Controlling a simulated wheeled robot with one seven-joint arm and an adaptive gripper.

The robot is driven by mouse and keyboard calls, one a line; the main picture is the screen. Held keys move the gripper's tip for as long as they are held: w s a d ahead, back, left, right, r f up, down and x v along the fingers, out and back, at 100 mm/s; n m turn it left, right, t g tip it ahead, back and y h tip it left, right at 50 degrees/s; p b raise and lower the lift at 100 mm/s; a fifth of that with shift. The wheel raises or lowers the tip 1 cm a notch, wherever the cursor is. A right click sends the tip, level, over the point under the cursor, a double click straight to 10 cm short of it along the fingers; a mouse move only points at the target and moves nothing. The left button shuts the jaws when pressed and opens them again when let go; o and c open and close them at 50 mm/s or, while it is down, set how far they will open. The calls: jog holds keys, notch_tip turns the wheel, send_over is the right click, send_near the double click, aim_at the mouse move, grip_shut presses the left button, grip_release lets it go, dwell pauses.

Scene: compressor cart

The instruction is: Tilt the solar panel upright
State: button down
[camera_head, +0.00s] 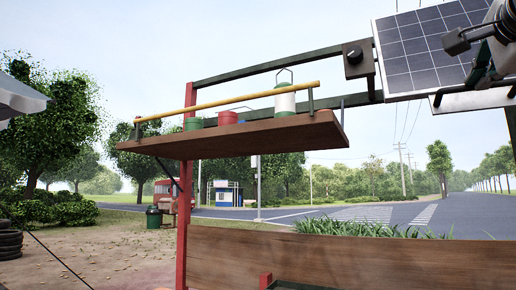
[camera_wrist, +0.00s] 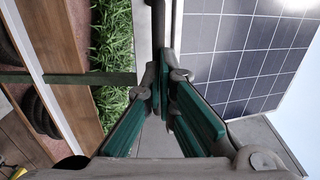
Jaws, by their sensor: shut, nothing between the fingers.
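The solar panel (camera_head: 410,50), dark cells with pale grid lines, is at the upper right of the head view and is tilted. Its right part is hidden behind my gripper. In the wrist view the panel (camera_wrist: 245,60) fills the upper right, with a grey frame edge along its left side. My gripper (camera_head: 481,66) is in front of the panel's right side in the head view. In the wrist view my gripper (camera_wrist: 167,85), with green finger pads, is shut and empty. Its tips are close to the panel's frame edge; whether they touch it I cannot tell.
A dark box with a knob (camera_head: 353,58) sits on the green crossbar (camera_head: 265,68) left of the panel. Grass grows behind a wooden board (camera_head: 350,262).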

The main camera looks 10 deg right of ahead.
jog(key=shift+t+h, duration=0.5)
jog(key=shift+t, duration=0.3)
jog(key=shift+w+d+f+b, duration=0.6)
jog(key=shift+w+f+b, duration=0.25)
jog(key=shift+b, duration=0.7)
jog(key=shift+w+d+f+b, duration=0.6)
jog(key=shift+w+b, duration=0.3)
jog(key=shift+b, duration=0.65)
jog(key=shift+w+f, duration=0.1)
jog(key=shift+f, duration=0.1)
